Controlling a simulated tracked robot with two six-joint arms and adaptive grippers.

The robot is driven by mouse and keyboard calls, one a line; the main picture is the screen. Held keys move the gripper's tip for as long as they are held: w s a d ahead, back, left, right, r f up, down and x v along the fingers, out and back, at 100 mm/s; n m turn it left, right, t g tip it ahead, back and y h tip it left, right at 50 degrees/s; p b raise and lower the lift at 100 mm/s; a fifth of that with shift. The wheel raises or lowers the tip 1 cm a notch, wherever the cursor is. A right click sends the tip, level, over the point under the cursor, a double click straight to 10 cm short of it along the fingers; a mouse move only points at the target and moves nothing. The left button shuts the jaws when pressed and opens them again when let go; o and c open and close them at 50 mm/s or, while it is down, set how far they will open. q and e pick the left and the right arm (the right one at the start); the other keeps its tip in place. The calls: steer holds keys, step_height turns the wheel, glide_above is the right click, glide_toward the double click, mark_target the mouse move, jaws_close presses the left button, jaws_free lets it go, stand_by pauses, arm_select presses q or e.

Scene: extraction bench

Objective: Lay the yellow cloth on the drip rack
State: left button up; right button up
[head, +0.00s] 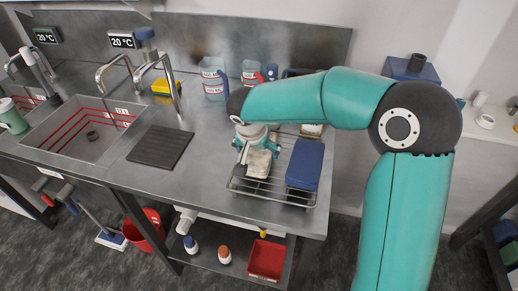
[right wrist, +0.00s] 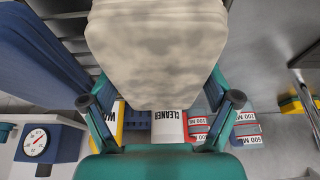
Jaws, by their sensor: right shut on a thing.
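The drip rack (head: 272,194) is a wire rack near the bench's right front corner. A folded dark blue cloth-like block (head: 305,163) lies on its right part; it also shows in the wrist view (right wrist: 40,60). My right gripper (head: 257,157) is over the left part of the rack, shut on a pale cream, grey-blotched folded cloth (head: 259,164). The cloth looks more cream than clear yellow and fills the upper middle of the wrist view (right wrist: 157,50). I cannot tell whether it touches the wires. My left gripper is not in view.
Labelled beakers (head: 213,79) and a cleaner container (right wrist: 168,126) stand behind the rack. A dark ribbed mat (head: 160,147) lies beside the sink (head: 88,142). Bare bench separates mat and rack.

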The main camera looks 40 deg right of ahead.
steer(key=shift+f, duration=0.15)
steer(key=o, duration=1)
steer(key=shift+c, duration=0.2)
steer(key=shift+r, duration=0.35)
steer(key=b+v, duration=0.1)
steer(key=v, duration=1)
steer(key=shift+s+a+r, duration=0.15)
steer(key=shift+s+r, duration=0.1)
